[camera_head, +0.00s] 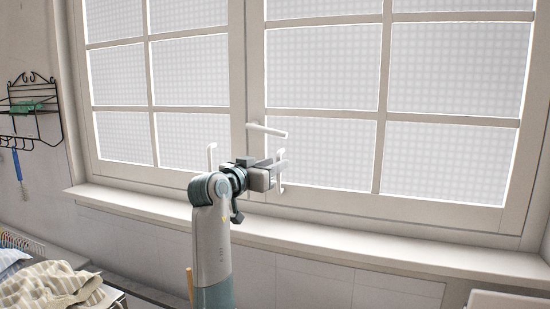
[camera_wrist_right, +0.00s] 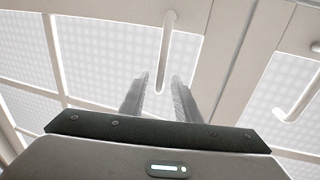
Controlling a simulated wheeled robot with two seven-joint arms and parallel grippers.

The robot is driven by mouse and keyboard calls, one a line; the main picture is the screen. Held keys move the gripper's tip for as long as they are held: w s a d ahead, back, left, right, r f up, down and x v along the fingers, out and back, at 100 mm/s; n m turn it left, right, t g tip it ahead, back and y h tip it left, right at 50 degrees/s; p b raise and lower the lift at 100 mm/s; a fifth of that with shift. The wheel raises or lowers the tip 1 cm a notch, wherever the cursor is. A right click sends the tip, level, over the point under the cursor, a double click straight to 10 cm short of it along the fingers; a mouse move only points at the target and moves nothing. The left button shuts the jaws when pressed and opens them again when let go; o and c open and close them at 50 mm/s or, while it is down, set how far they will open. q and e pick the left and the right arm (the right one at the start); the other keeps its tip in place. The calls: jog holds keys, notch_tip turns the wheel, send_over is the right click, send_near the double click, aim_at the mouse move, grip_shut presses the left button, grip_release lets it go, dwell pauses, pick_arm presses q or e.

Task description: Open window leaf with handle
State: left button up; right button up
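The window has a left leaf (camera_head: 238,70) and a right leaf (camera_head: 256,70), both looking closed, with white frames and several panes. A white bar handle (camera_head: 281,156) is on the right leaf, and a similar one (camera_head: 212,156) is on the left leaf. A white lever (camera_head: 268,130) sticks out sideways above them. My right gripper (camera_head: 279,174) is at the right leaf's handle. In the right wrist view, this handle (camera_wrist_right: 166,50) runs down between the two spread fingers (camera_wrist_right: 160,95), with visible gaps on both sides. My left gripper is not in view.
A white sill (camera_head: 400,245) runs below the window. A black wire rack (camera_head: 33,108) hangs on the left wall. Striped cloth (camera_head: 50,285) lies at lower left, and a pale object (camera_head: 508,300) is at lower right. The other handle (camera_wrist_right: 297,100) shows in the wrist view.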

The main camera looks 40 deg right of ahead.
jog(key=shift+w+d, duration=0.1)
jog(key=shift+d, duration=0.4)
grip_shut()
jog(key=shift+a+f, duration=0.1)
jog(key=shift+f, duration=0.05)
